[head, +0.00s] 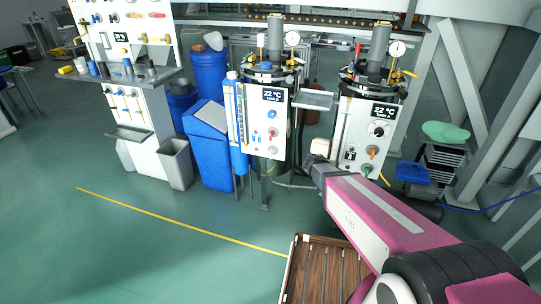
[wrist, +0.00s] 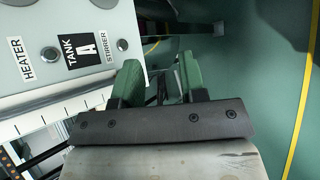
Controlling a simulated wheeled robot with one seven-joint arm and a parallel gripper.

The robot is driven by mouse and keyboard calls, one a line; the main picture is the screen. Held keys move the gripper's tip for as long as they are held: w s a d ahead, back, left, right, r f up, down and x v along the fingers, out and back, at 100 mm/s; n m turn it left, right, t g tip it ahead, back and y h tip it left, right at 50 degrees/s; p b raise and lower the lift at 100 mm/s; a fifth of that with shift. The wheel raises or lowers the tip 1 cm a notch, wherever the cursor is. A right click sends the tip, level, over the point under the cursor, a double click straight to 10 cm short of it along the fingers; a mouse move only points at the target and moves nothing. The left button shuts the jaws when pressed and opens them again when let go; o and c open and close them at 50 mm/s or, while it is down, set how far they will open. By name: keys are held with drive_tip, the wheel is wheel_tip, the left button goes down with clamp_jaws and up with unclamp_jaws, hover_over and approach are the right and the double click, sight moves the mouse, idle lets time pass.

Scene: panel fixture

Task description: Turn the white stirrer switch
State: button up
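My gripper (head: 316,163) is beside the lower right edge of the left tank's white panel (head: 270,118) in the head view. In the wrist view my gripper (wrist: 158,76) has two green fingers, spread apart with nothing visible between them. The tank panel (wrist: 30,92) fills the left side there, with a heater label (wrist: 22,60), a black Tank A label (wrist: 82,48) and a stirrer label (wrist: 95,60) near the left finger. No white stirrer switch can be clearly made out in the wrist view. A small pale knob (head: 272,150) sits low on the left panel.
A second tank panel (head: 364,135) with a dial and coloured knobs stands to the right. A metal shelf (head: 311,99) juts out between the tanks. A blue bin (head: 205,140) stands left, and a slatted wooden surface (head: 320,270) lies in front. Green floor is open at left.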

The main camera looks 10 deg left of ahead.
drive_tip(key=w+a+f+n+t, duration=0.1)
drive_tip(key=w+a+n+t, duration=0.3)
drive_tip(key=a+n+t, duration=0.9)
drive_tip(key=n+g+y, duration=0.1)
drive_tip(key=n+y, duration=0.6)
drive_tip(key=n, duration=0.1)
approach(270, 155)
drive_tip(key=w, duration=1)
drive_tip(key=shift+w+d+r, duration=0.1)
drive_tip(key=shift+w+d, duration=0.3)
drive_tip(key=shift+c, duration=0.3)
clamp_jaws()
